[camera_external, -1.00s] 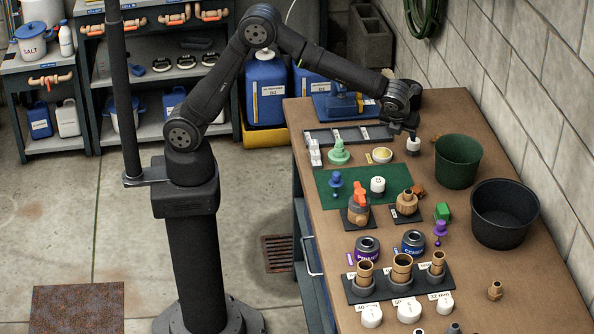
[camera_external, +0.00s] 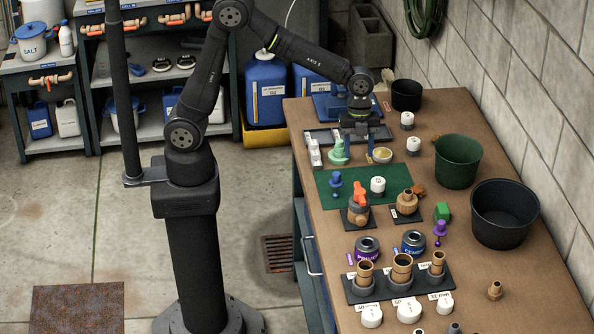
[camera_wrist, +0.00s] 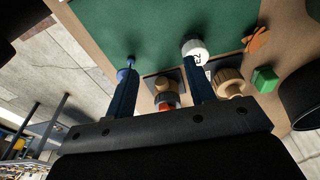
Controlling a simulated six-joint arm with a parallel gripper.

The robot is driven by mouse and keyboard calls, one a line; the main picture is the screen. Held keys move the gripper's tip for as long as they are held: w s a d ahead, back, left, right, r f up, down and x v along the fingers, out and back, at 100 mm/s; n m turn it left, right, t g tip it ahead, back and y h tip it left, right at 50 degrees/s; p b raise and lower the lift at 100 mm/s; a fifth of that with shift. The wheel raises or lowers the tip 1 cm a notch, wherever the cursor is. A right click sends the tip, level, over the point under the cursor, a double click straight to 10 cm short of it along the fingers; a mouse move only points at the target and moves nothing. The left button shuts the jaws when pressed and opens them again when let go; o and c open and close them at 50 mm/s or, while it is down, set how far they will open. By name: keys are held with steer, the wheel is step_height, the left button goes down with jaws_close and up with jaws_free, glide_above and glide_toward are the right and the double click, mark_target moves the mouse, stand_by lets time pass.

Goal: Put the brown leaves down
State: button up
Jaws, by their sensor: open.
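The brown leaves (camera_external: 417,191) lie as a small orange-brown clump on the bench, by the right edge of the green mat (camera_external: 330,196). They also show at the upper right of the wrist view (camera_wrist: 258,40). My gripper (camera_external: 361,153) is over the back part of the bench, to the left of and behind the leaves. In the wrist view its two blue fingers (camera_wrist: 158,82) are spread apart, and I see nothing held between them.
A green bucket (camera_external: 457,162) and a larger black bucket (camera_external: 502,215) stand along the right side. A small black pot (camera_external: 406,96) is at the back. Valves, fittings, cans and white-capped bottles crowd the middle.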

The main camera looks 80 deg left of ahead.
steer(key=s+d+n+h, duration=0.1)
steer(key=s, duration=0.1)
steer(key=s+d+h, duration=0.1)
steer(key=s, duration=0.1)
steer(key=s+d+r+n+h, duration=0.1)
steer(key=s, duration=0.1)
steer(key=shift+s+d+n+t, duration=0.15)
steer(key=shift+s+n+t, duration=0.15)
steer(key=shift+s+t, duration=0.1)
steer(key=shift+w, duration=0.15)
steer(key=w+a+m+y, duration=0.3)
steer(key=w, duration=0.4)
steer(key=w+a+m+y, duration=0.2)
steer(key=w+m+y, duration=0.1)
steer(key=w, duration=0.5)
steer(key=shift+a+m+y, duration=0.3)
steer(key=shift+a+y, duration=0.1)
steer(key=shift+y, duration=0.2)
